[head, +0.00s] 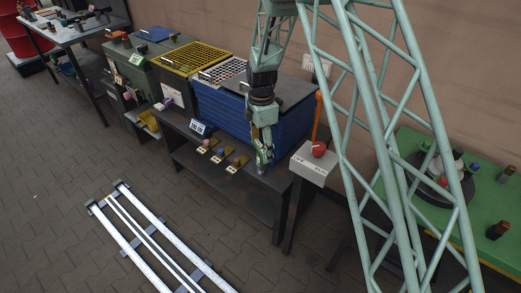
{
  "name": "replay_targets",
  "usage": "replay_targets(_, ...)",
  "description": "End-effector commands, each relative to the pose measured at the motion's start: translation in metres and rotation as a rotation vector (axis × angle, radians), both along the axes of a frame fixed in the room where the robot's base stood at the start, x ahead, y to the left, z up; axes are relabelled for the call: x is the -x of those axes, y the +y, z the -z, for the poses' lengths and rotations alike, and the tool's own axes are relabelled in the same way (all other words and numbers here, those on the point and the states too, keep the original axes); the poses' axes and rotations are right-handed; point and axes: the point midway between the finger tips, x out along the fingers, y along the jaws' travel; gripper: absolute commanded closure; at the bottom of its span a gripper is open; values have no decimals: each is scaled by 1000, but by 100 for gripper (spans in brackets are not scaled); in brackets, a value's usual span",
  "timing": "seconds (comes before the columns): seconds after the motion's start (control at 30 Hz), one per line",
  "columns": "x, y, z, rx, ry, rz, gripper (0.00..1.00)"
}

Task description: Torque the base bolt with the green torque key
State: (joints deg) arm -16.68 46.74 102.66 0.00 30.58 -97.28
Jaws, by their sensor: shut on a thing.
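My gripper (262,158) points down over the right end of the dark shelf below the blue cabinet, and its jaws are shut. A small green part (262,146) shows at the jaws; it looks like the green torque key, mostly hidden by the fingers. Just left of it, several small keys stand in a row on the shelf with labels: a reddish one (206,144), a blue one (221,151) and a dark one (236,160). I cannot pick out the base bolt for sure.
A grey box with a red knob (318,149) stands close right of my gripper. A green table (486,215) with a dark round plate (417,178) and several small parts is at right, partly behind a lattice frame. White rails (150,239) lie on the paved floor.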

Motion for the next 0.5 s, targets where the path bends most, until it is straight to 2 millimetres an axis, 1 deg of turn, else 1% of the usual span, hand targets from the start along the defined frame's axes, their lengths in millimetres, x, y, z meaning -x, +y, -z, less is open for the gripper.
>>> replay_targets(0.03,-2,-4,-5,0,-2,7,60)
replay_targets(0.5,-2,-4,-27,0,-2,6,60)
